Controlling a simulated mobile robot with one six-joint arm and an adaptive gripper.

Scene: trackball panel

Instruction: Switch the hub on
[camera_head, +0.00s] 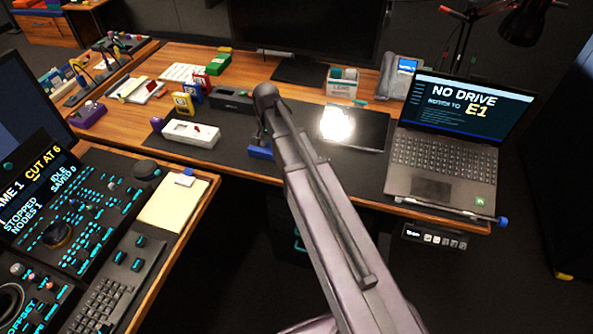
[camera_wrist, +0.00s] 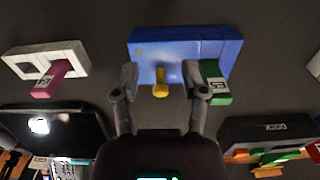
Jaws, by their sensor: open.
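A blue box (camera_wrist: 190,50), which I take to be the hub, lies on the dark desk mat ahead of my gripper in the wrist view. A yellow lever (camera_wrist: 160,82) sticks out from its near side, and a green stick (camera_wrist: 214,82) is beside it. My gripper (camera_wrist: 161,80) is open, one finger on each side of the yellow lever; I cannot tell whether either touches it. The right finger is close to the green stick. In the head view, only part of the blue box (camera_head: 260,153) shows beside my arm. The laptop (camera_head: 440,145) reads "NO DRIVE" and "E1".
A dark grey box (camera_head: 232,98) is behind. A shiny black tablet (camera_head: 358,128) lies right of my arm. The front desk mat is fairly clear.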

